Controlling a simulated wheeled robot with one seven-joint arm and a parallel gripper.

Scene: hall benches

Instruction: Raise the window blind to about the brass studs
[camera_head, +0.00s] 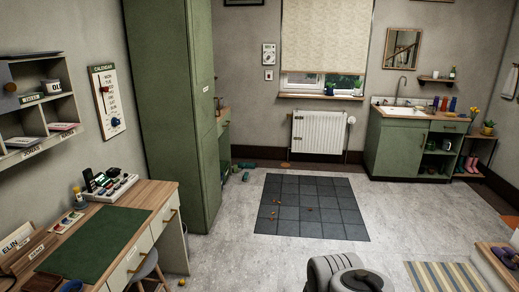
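The window blind (325,38) is cream and hangs over most of the window on the far wall. Its lower edge is a little above the sill, and a low strip of window glass (308,80) shows beneath it. The blind's top is cut off by the frame edge. I cannot make out the brass studs at this distance. A white wall panel with a round dial (269,55) is left of the blind, with a small switch plate (268,75) below it. Grey links of my arm show at the bottom; my gripper is not in view.
A white radiator (319,132) stands under the sill (320,97), which holds small plants. A tall green cabinet (175,110) and a desk (150,196) are on the left. A sink unit (398,145) is at right. The dark tiled mat (312,190) has small brown bits; floor around it is mostly clear.

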